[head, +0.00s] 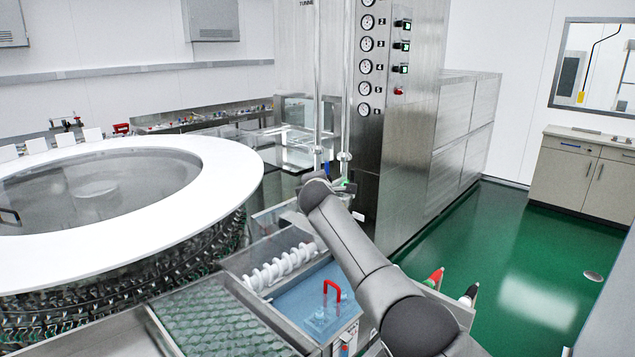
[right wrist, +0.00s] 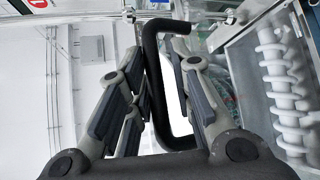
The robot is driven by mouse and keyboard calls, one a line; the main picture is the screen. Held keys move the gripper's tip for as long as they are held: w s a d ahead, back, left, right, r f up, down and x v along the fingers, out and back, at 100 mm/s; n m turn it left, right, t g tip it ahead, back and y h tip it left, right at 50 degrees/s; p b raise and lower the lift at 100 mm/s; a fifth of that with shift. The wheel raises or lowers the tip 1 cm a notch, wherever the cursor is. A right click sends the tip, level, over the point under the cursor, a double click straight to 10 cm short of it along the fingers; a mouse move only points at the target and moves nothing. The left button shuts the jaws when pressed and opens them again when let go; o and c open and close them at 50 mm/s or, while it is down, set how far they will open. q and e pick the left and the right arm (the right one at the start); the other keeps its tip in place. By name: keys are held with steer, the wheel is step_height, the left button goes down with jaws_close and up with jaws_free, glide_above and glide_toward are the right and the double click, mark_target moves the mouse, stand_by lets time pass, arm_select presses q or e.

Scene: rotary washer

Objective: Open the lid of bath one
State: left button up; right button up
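In the right wrist view, a black U-shaped handle (right wrist: 150,60) stands between the two fingers of my right gripper (right wrist: 158,85). The fingers are apart, with gaps beside the bar; I see no firm clamp on it. Whether this handle belongs to the lid of bath one is not legible. In the head view, my right arm reaches over the bath row, and its gripper end (head: 315,185) is small and mostly hidden by the arm. A clear lid (head: 318,322) with a red handle (head: 332,290) covers a blue bath at the front. My left gripper is out of view.
A white screw conveyor (head: 280,268) lies beside the blue bath and also shows at the right wrist view's right edge (right wrist: 285,80). The big white-rimmed rotary table (head: 215,165) is at left. A steel cabinet (head: 410,140) stands behind. Green floor is free at right.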

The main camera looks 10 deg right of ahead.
steer(key=shift+o, duration=0.6)
steer(key=shift+r, duration=0.1)
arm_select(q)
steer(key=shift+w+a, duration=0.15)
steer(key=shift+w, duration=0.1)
arm_select(e)
steer(key=v, duration=1.2)
